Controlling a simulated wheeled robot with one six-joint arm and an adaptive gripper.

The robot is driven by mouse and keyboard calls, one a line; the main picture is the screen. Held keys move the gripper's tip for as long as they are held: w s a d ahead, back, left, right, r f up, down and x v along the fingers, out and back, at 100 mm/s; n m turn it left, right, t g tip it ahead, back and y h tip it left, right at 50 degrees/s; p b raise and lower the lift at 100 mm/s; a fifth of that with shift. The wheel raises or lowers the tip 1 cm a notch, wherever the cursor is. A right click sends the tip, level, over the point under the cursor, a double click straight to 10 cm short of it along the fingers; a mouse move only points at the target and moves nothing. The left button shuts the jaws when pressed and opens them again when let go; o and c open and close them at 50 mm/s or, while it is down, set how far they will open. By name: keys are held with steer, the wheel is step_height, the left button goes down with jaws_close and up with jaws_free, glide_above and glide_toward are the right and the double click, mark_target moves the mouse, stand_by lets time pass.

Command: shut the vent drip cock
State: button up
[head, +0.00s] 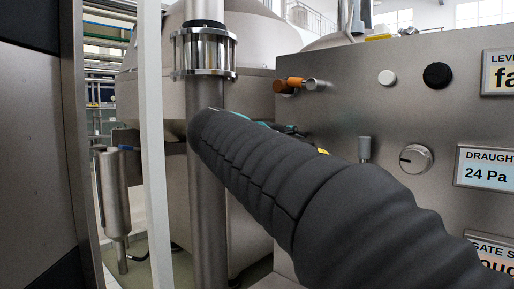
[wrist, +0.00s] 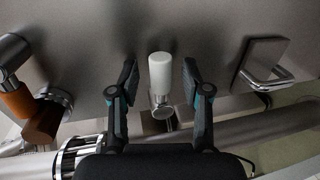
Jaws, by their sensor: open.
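A small metal cock with a white handle (wrist: 161,73) sits in the middle of the wrist view; no label on it can be read, but it fits the vent drip cock. Its round metal body (wrist: 163,110) is nearer the bottom of that view. My gripper (wrist: 160,75) is open, with one dark finger on each side of the white handle and a visible gap on both sides. In the head view my dark arm hides the cock and most of my gripper; only teal and dark parts of the gripper (head: 285,128) show beyond the arm.
An orange-handled valve (head: 290,83) is on the grey panel (head: 335,105), left of my gripper in the wrist view (wrist: 20,103). A metal bracket (wrist: 262,68) is to the right. A vertical pipe with a flanged sight glass (head: 204,54) stands close to my arm.

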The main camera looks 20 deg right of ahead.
steer(key=v, duration=1.2)
stand_by(0.3)
steer(key=w+a+f+n+y, duration=0.1)
steer(key=a+f+y, duration=0.25)
steer(key=f, duration=0.55)
steer(key=w+a+f+n+y, duration=0.1)
steer(key=a+f+y, duration=0.25)
steer(key=f, duration=0.65)
steer(key=s+d+f+m+y, duration=0.1)
steer(key=s+f+m+y, duration=0.6)
steer(key=s+f, duration=0.9)
step_height(320, 180, down, 4)
steer(key=shift+s+r+g, duration=0.1)
steer(key=shift+s+g, duration=0.3)
